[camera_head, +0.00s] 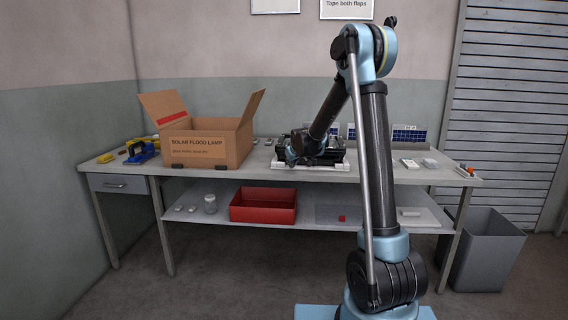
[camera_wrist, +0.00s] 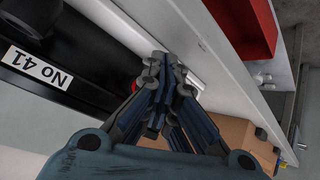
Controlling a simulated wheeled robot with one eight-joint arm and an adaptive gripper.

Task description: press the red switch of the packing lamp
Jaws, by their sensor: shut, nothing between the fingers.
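A black lamp housing (camera_head: 328,155) lies on white supports on the table in the head view. In the wrist view the black housing (camera_wrist: 70,60) fills the left side and bears a white "No 41" label. A small red spot (camera_wrist: 134,86), perhaps the red switch, shows at the housing's edge, partly hidden by my fingers. My gripper (camera_wrist: 166,62) is shut and empty, its fingertips beside the red spot and over the white strip. I cannot tell whether it touches anything. In the head view my gripper (camera_head: 298,152) is at the housing's left end, mostly dark against it.
An open cardboard box (camera_head: 208,147) stands left of the housing, with a blue tool (camera_head: 140,152) beyond it. Small panels and white items lie to the right. A red bin (camera_head: 262,205) sits on the lower shelf (camera_head: 330,213). A grey waste bin (camera_head: 487,250) stands at right.

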